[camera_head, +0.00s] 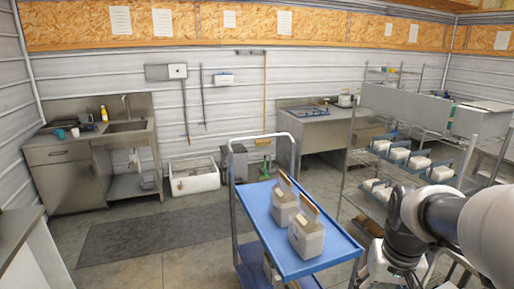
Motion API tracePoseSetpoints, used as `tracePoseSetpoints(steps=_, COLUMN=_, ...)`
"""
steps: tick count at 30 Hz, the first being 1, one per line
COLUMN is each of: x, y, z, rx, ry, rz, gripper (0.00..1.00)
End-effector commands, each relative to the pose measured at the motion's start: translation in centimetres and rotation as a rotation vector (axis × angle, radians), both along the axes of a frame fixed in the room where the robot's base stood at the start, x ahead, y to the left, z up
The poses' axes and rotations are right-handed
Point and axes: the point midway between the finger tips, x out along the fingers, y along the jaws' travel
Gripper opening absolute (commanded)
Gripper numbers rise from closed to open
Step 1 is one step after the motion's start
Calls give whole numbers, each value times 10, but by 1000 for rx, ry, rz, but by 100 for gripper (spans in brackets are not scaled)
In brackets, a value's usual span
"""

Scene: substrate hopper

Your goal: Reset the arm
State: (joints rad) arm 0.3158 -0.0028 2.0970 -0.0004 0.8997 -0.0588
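My arm, white and dark grey, reaches in from the lower right of the head view. It bends at a dark joint, and a dark part goes down from there towards the bottom edge. I cannot make out my gripper's fingers in this view. No held object shows.
A blue cart (326,252) with pale, box-like containers (307,238) on top stands left of my arm. A wire shelf rack (352,158) holding several white packs (399,154) is close behind the arm. A dark mat (150,236) and open floor lie left. A sink counter (70,180) stands far left.

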Motion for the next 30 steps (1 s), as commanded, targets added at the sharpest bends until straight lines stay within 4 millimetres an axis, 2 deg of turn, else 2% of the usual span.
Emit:
tracePoseSetpoints(steps=3, x=-25, y=31, z=16, rx=-14, ry=-54, rz=54, gripper=54)
tracePoseSetpoints(steps=9, x=-73, y=73, z=28, rx=-26, ry=-136, rz=135, gripper=54)
tracePoseSetpoints(steps=15, x=-117, y=101, z=25, rx=-29, ry=-213, rz=209, gripper=54)
tracePoseSetpoints(steps=18, x=-132, y=109, z=21, rx=-29, ry=-238, rz=235, gripper=54)
tracePoseSetpoints(steps=23, x=-144, y=115, z=17, rx=-26, ry=-258, rz=253, gripper=54)
tracePoseSetpoints(steps=30, x=-146, y=115, z=17, rx=-26, ry=-260, rz=255, gripper=54)
